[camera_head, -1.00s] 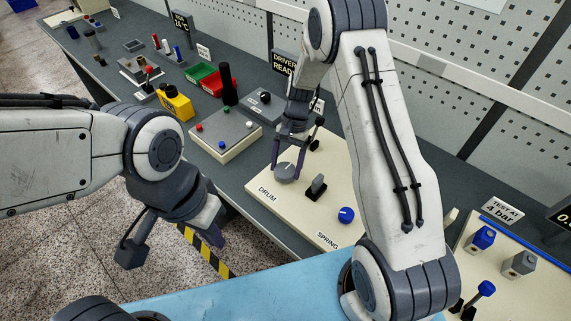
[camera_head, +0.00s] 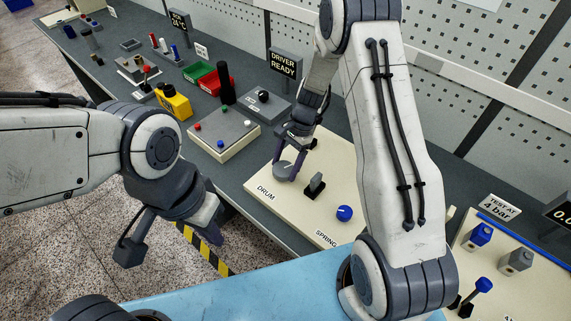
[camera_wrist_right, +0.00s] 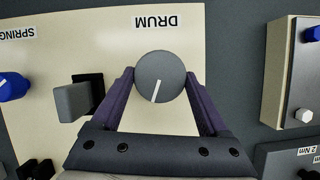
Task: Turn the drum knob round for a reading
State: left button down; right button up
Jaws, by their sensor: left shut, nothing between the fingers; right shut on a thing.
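The drum knob is a round grey dial (camera_head: 283,171) on the cream panel (camera_head: 262,178), beside the DRUM label. In the right wrist view the knob (camera_wrist_right: 160,78) shows a white pointer line slanting toward the gripper's palm. My right gripper (camera_wrist_right: 160,85) has its two purple fingers on either side of the knob and is shut on it. In the head view my right gripper (camera_head: 288,168) reaches down to it from behind. My left gripper (camera_head: 212,238) hangs over the floor in front of the bench, shut and empty.
Next to the drum knob stands a grey-black lever switch (camera_head: 315,185), close to my right finger. A blue SPRING knob (camera_head: 344,213) sits farther right. A box with coloured buttons (camera_head: 225,135) stands to the left. A sign (camera_head: 284,63) reads DRIVER READY.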

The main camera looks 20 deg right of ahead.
jog(key=shift+w, duration=0.1)
jog(key=o, duration=1.2)
jog(key=shift+o, duration=0.2)
jog(key=b+v, duration=0.1)
jog(key=v, duration=0.9)
jog(key=shift+r+b, duration=0.3)
jog(key=shift+b, duration=0.05)
notch_tip(320, 180, up, 3)
jog(key=n+h, duration=0.1)
jog(key=n, duration=0.2)
send_over(282, 171)
jog(key=s+a+r+n+h, duration=0.1)
jog(key=s+a+r+n, duration=0.3)
jog(key=s+a+n, duration=0.3)
jog(key=s+a+r+n+t+h, duration=0.1)
jog(key=s+n+t, duration=0.1)
jog(key=s+n, duration=0.8)
jog(key=s, duration=0.6)
jog(key=shift+s+r, duration=0.2)
jog(key=shift+s, duration=0.15)
